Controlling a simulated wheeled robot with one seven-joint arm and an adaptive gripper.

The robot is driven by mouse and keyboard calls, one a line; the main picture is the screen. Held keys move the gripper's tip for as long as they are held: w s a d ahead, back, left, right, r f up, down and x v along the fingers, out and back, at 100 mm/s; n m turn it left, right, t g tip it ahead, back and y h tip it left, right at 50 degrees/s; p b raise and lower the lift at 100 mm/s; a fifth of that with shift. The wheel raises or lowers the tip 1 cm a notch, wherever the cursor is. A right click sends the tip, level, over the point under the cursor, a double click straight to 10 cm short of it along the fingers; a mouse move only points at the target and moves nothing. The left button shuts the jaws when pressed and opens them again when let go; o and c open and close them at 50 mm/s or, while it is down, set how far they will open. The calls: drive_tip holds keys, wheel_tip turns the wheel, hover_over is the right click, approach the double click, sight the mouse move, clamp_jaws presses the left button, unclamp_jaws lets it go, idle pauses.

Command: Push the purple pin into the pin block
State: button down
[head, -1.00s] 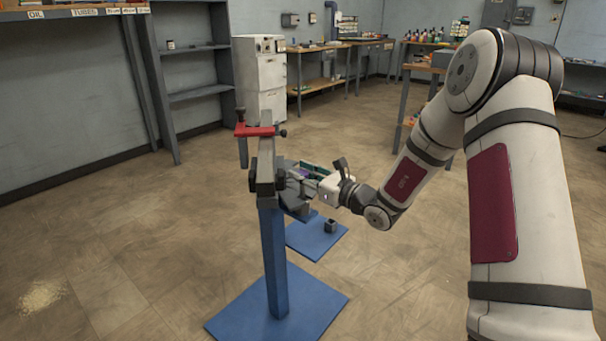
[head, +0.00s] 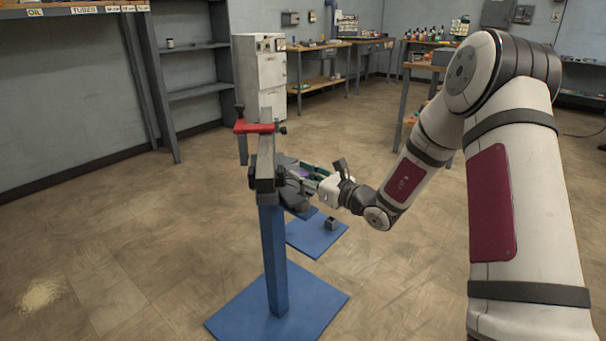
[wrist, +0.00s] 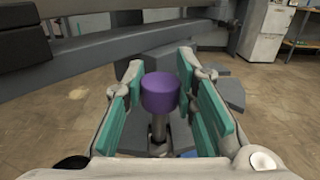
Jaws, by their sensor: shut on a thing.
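The purple pin (wrist: 160,92) stands upright between the fingers of my gripper (wrist: 159,85) in the wrist view. Its wide purple head is on top, and a grey metal shaft shows below it. The teal finger pads are close on both sides of the head, and my gripper is shut on the pin. Grey block-like parts (wrist: 231,92) lie around and below the pin; I cannot tell how deep the shaft sits in the pin block.
A grey bar (head: 265,165) with a red clamp (head: 256,128) tops a blue post (head: 273,260) on a blue base plate (head: 300,308). A second blue plate (head: 316,240) lies behind. In the wrist view a grey frame tube (wrist: 110,55) crosses the upper left. Open floor surrounds the stand.

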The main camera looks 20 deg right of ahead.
drive_tip(key=shift+f+b, duration=1.1)
drive_tip(key=shift+f, duration=0.55)
drive_tip(key=c, duration=1.2)
unclamp_jaws()
drive_tip(key=v, duration=1.2)
